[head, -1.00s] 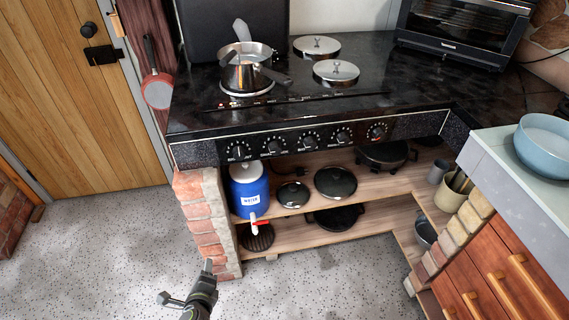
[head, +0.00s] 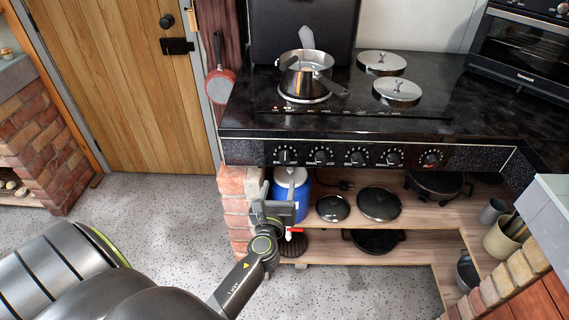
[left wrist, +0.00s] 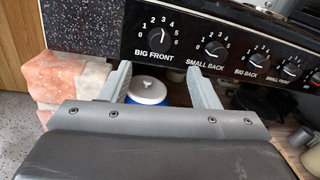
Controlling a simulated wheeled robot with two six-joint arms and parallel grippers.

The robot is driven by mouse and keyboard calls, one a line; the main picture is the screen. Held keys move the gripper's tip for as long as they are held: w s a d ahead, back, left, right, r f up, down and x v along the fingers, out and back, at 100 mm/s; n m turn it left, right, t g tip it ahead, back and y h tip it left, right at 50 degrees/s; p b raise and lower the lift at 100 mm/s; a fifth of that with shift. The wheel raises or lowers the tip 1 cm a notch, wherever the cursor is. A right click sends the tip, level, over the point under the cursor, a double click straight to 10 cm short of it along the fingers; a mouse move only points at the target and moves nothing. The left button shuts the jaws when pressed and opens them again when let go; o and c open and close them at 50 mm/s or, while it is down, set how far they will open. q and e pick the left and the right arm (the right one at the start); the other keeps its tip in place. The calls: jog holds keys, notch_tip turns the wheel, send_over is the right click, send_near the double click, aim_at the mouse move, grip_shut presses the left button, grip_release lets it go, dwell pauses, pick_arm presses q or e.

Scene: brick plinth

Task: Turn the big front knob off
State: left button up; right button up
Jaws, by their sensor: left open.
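The big front knob (head: 284,155) is the leftmost black dial on the stove's front panel. In the left wrist view the knob (left wrist: 163,33) sits above the label "BIG FRONT". Its white pointer stands roughly upright, near the upper numbers and away from the 0 at left. My left gripper (head: 279,201) is below the panel, in front of the blue container. In the left wrist view the gripper (left wrist: 158,72) is open and empty, its fingertips below the knob and apart from it. My right gripper is out of view.
More knobs, including small back (left wrist: 216,47), run to the right. A steel pot (head: 306,76) stands on the left burner. A blue container (head: 302,188) with a white lid and black pans (head: 379,204) sit on the shelves below. A brick pillar (head: 238,205) stands at left.

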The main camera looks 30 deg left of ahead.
aim_at(284, 161)
pick_arm(q)
jog(key=x, duration=0.9)
jog(key=shift+w+a, duration=0.15)
jog(key=shift+w, duration=0.2)
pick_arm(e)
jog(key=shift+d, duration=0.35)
pick_arm(q)
jog(key=c, duration=1)
jog(key=shift+f, duration=0.1)
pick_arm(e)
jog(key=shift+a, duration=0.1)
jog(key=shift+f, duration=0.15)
